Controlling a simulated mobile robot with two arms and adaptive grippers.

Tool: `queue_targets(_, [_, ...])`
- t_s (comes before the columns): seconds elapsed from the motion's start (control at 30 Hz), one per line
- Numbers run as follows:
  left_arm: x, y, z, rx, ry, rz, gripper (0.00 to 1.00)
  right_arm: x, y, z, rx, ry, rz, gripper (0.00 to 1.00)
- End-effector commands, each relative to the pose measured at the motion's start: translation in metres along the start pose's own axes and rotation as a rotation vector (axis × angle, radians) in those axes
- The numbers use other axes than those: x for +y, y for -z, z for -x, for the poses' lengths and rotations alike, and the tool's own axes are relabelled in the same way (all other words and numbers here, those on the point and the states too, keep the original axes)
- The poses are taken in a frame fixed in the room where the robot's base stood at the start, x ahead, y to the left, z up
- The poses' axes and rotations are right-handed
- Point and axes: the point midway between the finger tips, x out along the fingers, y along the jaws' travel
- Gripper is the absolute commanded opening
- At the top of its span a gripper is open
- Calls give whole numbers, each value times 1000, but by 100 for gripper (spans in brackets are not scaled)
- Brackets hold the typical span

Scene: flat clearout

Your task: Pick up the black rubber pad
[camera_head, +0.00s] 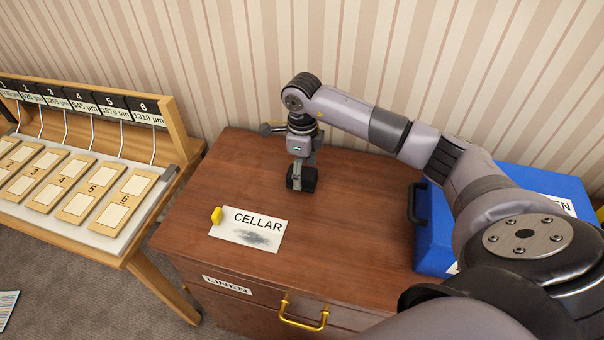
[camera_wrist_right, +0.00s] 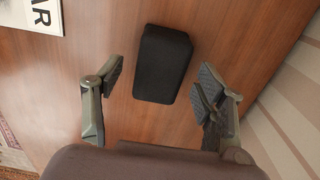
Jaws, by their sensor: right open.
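The black rubber pad (camera_wrist_right: 163,64) is a small dark block lying on the brown wooden cabinet top. In the right wrist view it sits ahead of and between the fingers of my right gripper (camera_wrist_right: 157,92), with a gap on each side. In the head view my right gripper (camera_head: 301,172) points down from above at the pad (camera_head: 307,181) and partly hides it. The right gripper is open and nothing is in its grip. My left gripper is in neither view.
A white CELLAR card (camera_head: 262,236) with a yellow clip lies on the cabinet top (camera_head: 340,230). A blue case (camera_head: 435,240) stands at the right under my arm. A wooden rack with numbered plates (camera_head: 88,202) stands at the left. The striped wall is close behind.

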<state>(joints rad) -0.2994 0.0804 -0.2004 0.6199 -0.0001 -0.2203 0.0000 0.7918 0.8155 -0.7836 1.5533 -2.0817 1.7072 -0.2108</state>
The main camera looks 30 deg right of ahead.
Motion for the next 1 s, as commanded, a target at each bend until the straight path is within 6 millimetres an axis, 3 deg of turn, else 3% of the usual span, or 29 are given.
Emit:
queue_targets(0.13, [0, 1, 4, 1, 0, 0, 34, 1, 0, -13, 0, -1, 1, 65])
queue_targets(0.37, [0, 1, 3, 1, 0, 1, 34, 0, -1, -14, -1, 0, 1, 65])
queue_targets(1.0, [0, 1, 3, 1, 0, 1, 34, 0, -1, -14, -1, 0, 1, 23])
